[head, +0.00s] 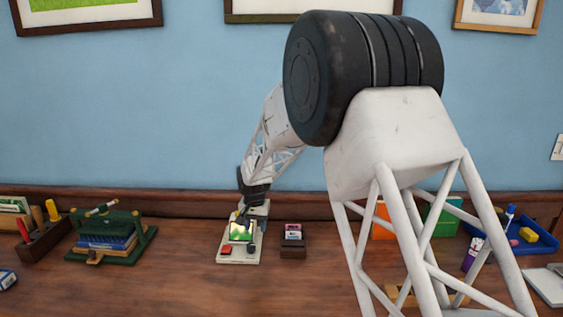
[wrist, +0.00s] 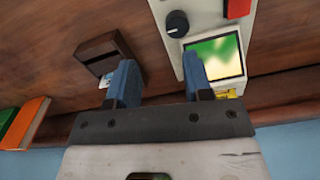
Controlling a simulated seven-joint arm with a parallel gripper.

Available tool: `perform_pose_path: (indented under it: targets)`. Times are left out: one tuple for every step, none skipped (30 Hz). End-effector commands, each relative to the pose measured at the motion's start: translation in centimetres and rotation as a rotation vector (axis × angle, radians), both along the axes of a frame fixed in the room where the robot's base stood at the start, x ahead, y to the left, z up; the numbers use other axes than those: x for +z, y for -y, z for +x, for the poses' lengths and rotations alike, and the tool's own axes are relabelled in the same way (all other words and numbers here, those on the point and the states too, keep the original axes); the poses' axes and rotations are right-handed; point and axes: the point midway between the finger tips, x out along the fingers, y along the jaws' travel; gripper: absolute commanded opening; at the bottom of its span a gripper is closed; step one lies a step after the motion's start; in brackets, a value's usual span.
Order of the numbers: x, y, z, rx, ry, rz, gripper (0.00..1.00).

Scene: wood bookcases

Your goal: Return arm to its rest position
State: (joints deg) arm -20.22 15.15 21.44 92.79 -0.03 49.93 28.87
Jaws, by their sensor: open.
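My white arm reaches out from the right over the wooden desk in the head view. My gripper (head: 243,217) points down at a small white device with a lit green-yellow screen (head: 241,232) and a red button. In the wrist view my gripper (wrist: 163,80) shows two blue fingers set wide apart, with nothing between them. The device's screen (wrist: 214,58) is just beyond the right finger, with a dark knob and red button farther off. I cannot tell whether the fingertip touches the device.
A small dark box holding cards (head: 292,241) stands right of the device; it also shows in the wrist view (wrist: 101,54). A blue tray (head: 520,243) is right. Bare desk lies in front.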

Motion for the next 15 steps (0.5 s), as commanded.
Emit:
perform_pose_path:
  targets:
    - [1.1,0.9,-0.6,0.000,0.005,0.002,0.46]
    - [1.7,1.4,-0.9,0.002,0.009,0.003,0.46]
    - [2.5,2.1,-1.4,0.003,0.013,0.003,0.46]
    - [3.1,2.6,-1.8,0.005,0.015,0.005,0.46]
    - [3.8,3.1,-2.3,0.006,0.018,0.005,0.46]
    - [4.6,3.9,-2.9,0.010,0.021,0.006,0.46]
    - [5.2,4.5,-3.4,0.011,0.024,0.006,0.46]
    - [5.8,5.1,-4.0,0.012,0.027,0.007,0.46]
    - [6.5,5.8,-4.6,0.014,0.031,0.007,0.46]
    - [7.1,6.4,-5.2,0.016,0.034,0.008,0.46]
    - [7.7,6.9,-5.7,0.019,0.037,0.008,0.46]
    - [8.5,7.6,-6.4,0.021,0.041,0.009,0.46]
    - [9.0,8.2,-7.0,0.022,0.043,0.009,0.46]
    - [9.5,8.7,-7.5,0.024,0.046,0.010,0.46]
    - [10.2,9.5,-8.3,0.027,0.049,0.010,0.46]
